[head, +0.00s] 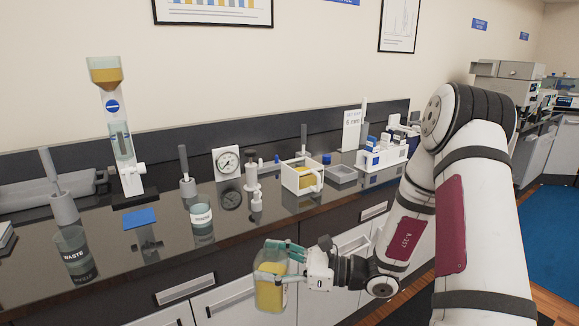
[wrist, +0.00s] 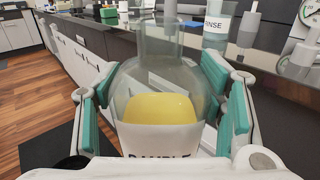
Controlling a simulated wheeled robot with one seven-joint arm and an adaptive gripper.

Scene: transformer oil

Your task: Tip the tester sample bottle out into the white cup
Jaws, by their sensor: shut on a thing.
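A clear bottle with yellow liquid and a white label (wrist: 160,135) is in my gripper (wrist: 163,100), with teal finger pads on both sides of its body. The label is partly cut off, so I cannot read it fully. In the head view the bottle (head: 269,295) hangs in front of the counter edge, below the counter top, roughly upright. My gripper (head: 284,252) is shut on it. Yellow shows inside the cup.
A rinse beaker (head: 202,222) and a waste beaker (head: 75,252) stand on the left of the counter.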

